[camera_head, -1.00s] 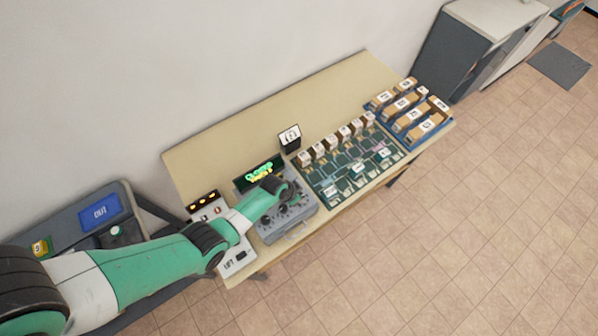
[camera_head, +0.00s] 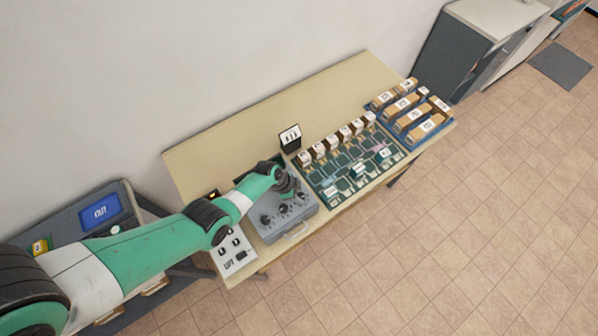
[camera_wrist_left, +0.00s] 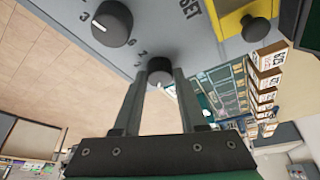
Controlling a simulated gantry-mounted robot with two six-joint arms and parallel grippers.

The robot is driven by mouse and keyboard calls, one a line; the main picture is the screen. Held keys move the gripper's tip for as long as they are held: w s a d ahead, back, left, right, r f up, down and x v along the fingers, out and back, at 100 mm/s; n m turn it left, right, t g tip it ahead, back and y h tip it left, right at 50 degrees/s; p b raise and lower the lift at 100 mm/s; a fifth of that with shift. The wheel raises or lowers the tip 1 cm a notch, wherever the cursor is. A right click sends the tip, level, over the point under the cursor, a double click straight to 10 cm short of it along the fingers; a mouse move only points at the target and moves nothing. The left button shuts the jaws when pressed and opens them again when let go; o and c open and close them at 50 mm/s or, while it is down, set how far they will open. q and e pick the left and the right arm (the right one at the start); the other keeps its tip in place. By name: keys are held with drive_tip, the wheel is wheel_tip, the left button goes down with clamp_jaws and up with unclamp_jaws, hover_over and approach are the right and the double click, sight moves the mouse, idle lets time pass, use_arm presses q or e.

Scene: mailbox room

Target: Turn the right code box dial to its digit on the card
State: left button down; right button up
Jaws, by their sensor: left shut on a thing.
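The grey code box (camera_head: 270,232) sits on the table with a row of dark dials on its sloped face. The left dial (camera_head: 266,219) and the middle dial (camera_head: 283,208) show in the head view. My left gripper (camera_wrist_left: 160,84) is shut on the right dial (camera_wrist_left: 160,65), its two fingers on either side of the round black knob. Another dial (camera_wrist_left: 112,22) with a white pointer and digits shows beside it in the wrist view. The card (camera_head: 290,136) stands in a black holder behind the box; its marks are too small to read.
A sorting board (camera_head: 350,165) with several small boxes lies to the right, with a blue parcel tray (camera_head: 446,117) beyond it. A white LIFT panel (camera_head: 236,262) is at left. A yellow part (camera_wrist_left: 233,21) with a knob is near SET in the wrist view.

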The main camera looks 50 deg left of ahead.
use_arm(q)
drive_tip(key=shift+a+m, duration=0.1)
drive_tip(key=shift+m, duration=0.7)
drive_tip(key=shift+g, duration=0.3)
drive_tip(key=shift+c, duration=2.3)
unclamp_jaws()
